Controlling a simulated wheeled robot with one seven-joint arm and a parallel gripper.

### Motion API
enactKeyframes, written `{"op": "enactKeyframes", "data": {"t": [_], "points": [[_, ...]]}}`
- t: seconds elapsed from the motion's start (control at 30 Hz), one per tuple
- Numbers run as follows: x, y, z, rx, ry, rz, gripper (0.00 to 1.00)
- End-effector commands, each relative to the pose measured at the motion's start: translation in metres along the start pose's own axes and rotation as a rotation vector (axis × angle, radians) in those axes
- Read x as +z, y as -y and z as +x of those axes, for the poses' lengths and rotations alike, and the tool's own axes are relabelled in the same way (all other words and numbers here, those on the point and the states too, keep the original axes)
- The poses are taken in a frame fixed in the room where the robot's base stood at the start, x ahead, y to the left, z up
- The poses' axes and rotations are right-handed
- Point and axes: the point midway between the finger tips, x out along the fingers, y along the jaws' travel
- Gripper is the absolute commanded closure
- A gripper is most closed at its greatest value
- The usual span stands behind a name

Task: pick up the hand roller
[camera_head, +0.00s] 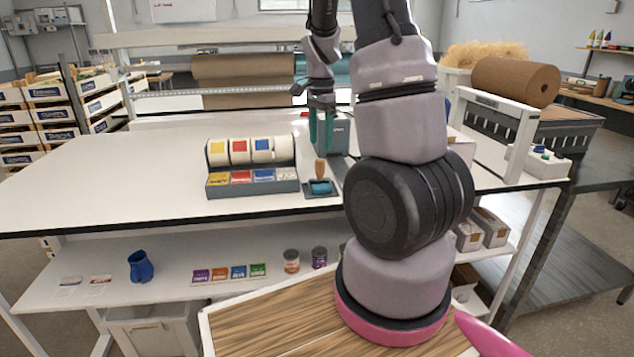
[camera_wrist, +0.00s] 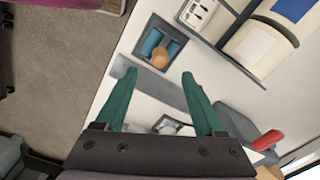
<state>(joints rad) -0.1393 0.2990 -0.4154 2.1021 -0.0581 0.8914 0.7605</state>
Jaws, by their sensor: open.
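The hand roller (camera_head: 320,187) stands in a small grey tray (camera_head: 331,194) near the front edge of the white table. It has an upright wooden handle and a teal roller. In the wrist view the roller (camera_wrist: 151,44) lies just beyond the fingertips, its round wooden handle end seen from above. My gripper (camera_head: 321,146) is open, with green fingers pointing down above the table. It shows empty in the wrist view (camera_wrist: 158,74), with a gap between it and the roller.
A grey dispenser (camera_head: 252,187) with several label rolls stands left of the hand roller. A grey box-like device (camera_head: 340,135) stands behind it. A brown paper roll (camera_head: 515,81) sits on a white stand at the right. The left part of the white table (camera_head: 120,185) is clear.

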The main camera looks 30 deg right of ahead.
Motion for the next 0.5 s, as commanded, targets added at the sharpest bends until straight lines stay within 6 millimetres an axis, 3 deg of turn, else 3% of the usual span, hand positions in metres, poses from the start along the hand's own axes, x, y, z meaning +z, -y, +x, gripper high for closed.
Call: {"op": "enactKeyframes", "data": {"t": [0.5], "points": [[0.000, -0.001, 0.062, 0.002, 0.001, -0.001, 0.29]]}}
